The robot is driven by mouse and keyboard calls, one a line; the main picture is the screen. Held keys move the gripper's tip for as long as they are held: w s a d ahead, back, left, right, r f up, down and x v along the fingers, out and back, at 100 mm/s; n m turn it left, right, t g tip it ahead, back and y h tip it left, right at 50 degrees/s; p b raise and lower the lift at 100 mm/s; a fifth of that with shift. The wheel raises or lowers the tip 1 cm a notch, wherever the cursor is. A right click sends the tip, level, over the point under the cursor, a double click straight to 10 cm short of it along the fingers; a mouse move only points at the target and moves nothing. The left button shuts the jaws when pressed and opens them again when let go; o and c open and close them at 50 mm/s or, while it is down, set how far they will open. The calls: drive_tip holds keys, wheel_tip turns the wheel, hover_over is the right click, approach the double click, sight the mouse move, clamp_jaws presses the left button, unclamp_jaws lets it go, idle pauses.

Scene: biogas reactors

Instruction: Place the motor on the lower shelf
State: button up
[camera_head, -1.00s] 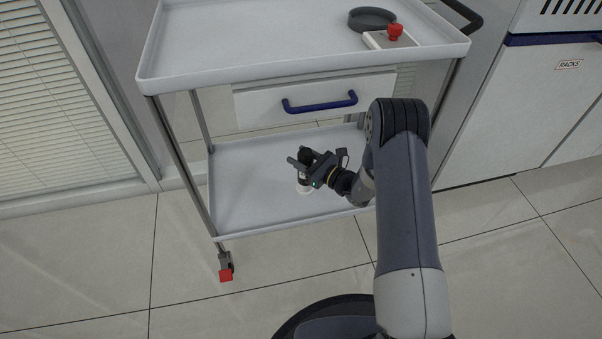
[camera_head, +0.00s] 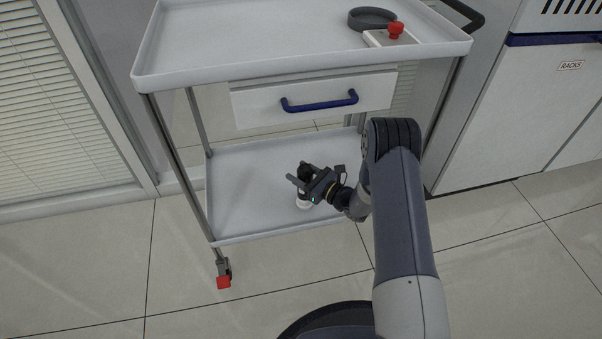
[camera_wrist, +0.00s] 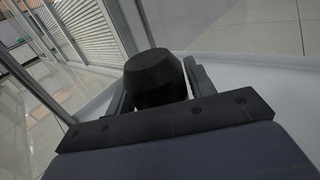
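The motor (camera_head: 304,171) has a black upper body and a white lower end. It is upright over the lower shelf (camera_head: 245,190) of the trolley, near that shelf's middle. Its base is at or close to the shelf surface; I cannot tell if it touches. My gripper (camera_head: 302,182) is shut on the motor, reaching in from the right. In the wrist view the motor's black top (camera_wrist: 155,76) sits between the two fingers; its lower part is hidden there.
The trolley's upper tray (camera_head: 250,40) and drawer with a blue handle (camera_head: 320,104) are above my arm. A dark ring (camera_head: 371,18) and a box with a red button (camera_head: 394,32) stand on the tray. The lower shelf is otherwise clear. White cabinets stand at the right.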

drive_tip(key=o, duration=0.3)
drive_tip(key=shift+r, duration=0.25)
drive_tip(key=p+v, duration=0.3)
drive_tip(key=v, duration=0.9)
